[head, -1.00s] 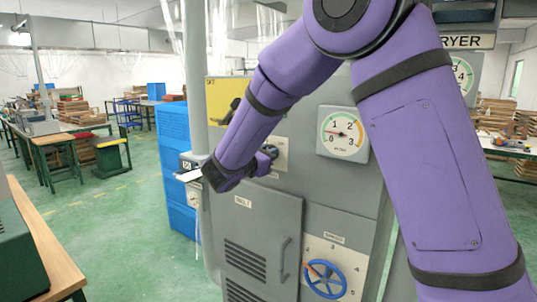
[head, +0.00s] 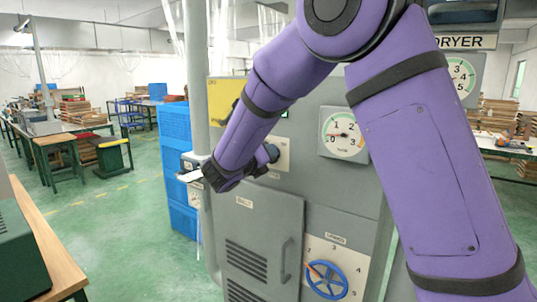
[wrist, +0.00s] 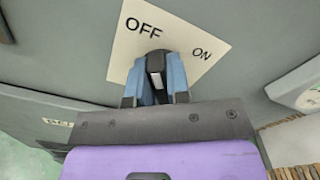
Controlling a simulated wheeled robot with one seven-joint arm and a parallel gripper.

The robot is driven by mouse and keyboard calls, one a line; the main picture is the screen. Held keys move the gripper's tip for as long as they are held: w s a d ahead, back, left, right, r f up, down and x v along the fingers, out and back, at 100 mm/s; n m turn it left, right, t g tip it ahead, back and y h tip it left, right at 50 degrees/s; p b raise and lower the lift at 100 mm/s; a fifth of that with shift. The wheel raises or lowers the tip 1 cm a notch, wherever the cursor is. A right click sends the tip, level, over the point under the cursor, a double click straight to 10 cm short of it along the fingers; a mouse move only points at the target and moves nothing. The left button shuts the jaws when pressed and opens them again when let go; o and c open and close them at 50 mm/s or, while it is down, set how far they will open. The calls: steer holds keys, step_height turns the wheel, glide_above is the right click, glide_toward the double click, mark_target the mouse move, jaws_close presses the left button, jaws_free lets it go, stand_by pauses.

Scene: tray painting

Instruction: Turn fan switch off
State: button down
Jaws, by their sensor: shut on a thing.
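The fan switch (wrist: 155,63) is a dark knob on a cream plate (wrist: 178,32) marked OFF at left and ON at right in the wrist view. My gripper (wrist: 154,80) has its blue fingers on either side of the knob, shut on it. The fingers hide part of the knob, and I cannot tell clearly which mark it points to. In the head view my gripper (head: 269,155) is at the grey machine's front, covering the switch; part of the cream plate (head: 283,153) shows beside it.
The grey machine (head: 345,195) carries a dial gauge (head: 344,133), a blue handwheel (head: 326,280) and a vented door (head: 262,235). A green light (head: 284,114) shows above the plate. Blue crates (head: 174,140) and a grey post (head: 196,80) stand at left.

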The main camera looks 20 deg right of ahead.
steer(key=shift+a+f+n, duration=0.1)
steer(key=shift+n, duration=0.7)
steer(key=c, duration=1.1)
jaws_free()
steer(key=v, duration=1)
steer(key=shift+s+a, duration=0.25)
steer(key=shift+a, duration=0.05)
